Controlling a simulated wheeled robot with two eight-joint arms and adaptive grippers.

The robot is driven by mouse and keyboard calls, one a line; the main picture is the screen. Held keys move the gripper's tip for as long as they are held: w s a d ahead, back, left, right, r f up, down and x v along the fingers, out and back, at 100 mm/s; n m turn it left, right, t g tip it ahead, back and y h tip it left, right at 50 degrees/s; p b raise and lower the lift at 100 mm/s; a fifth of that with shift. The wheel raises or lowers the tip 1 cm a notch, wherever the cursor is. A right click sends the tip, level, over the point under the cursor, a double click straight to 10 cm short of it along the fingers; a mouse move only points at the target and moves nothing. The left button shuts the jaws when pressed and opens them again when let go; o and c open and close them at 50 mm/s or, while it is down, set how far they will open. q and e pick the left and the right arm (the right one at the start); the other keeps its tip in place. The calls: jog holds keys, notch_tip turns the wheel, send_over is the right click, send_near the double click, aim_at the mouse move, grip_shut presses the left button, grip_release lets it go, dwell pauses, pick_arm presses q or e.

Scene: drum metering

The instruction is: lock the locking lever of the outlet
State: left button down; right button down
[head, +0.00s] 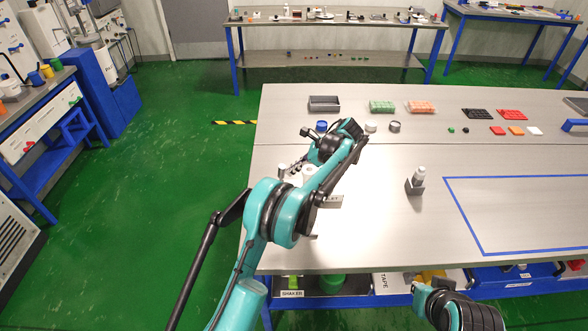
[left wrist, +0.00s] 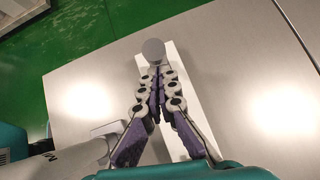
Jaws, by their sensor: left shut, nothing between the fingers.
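My left arm reaches over the left end of the steel table. In the left wrist view my left gripper (left wrist: 155,75) has its fingers together with nothing between them. A grey round knob or disc (left wrist: 153,48) shows just beyond the fingertips; I cannot tell if they touch it. A pale strip (left wrist: 182,70) lies under the fingers. A light grey housing (left wrist: 75,157) with dark lettering is at lower left. In the head view a partly covered label (head: 331,201) ends in "LET", and my arm hides most of the outlet and its lever. My right gripper is not visible.
A grey tray (head: 324,103), green rack (head: 381,106) and orange rack (head: 421,107) stand at the back. A small bottle in a grey holder (head: 415,187) stands right of my arm. A blue taped outline (head: 466,221) marks clear tabletop at right.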

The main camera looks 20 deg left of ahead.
aim_at(281, 167)
pick_arm(q)
jog(key=a+p, duration=0.1)
jog(key=a+r+h+p, duration=0.1)
jog(key=s+a+h+p, duration=0.1)
jog(key=shift+r+t, duration=0.2)
jog(key=shift+t, duration=0.1)
jog(key=shift+a+h, duration=0.35)
jog(key=shift+h, duration=0.25)
jog(key=shift+s+a+f+t+h+p, duration=0.1)
jog(key=shift+s+a+t+h+p, duration=0.15)
jog(key=shift+a+h, duration=0.35)
jog(key=shift+s+a+f+t+h+p, duration=0.15)
jog(key=shift+a+h+p, duration=0.2)
jog(key=shift+a, duration=0.4)
jog(key=shift+r, duration=0.1)
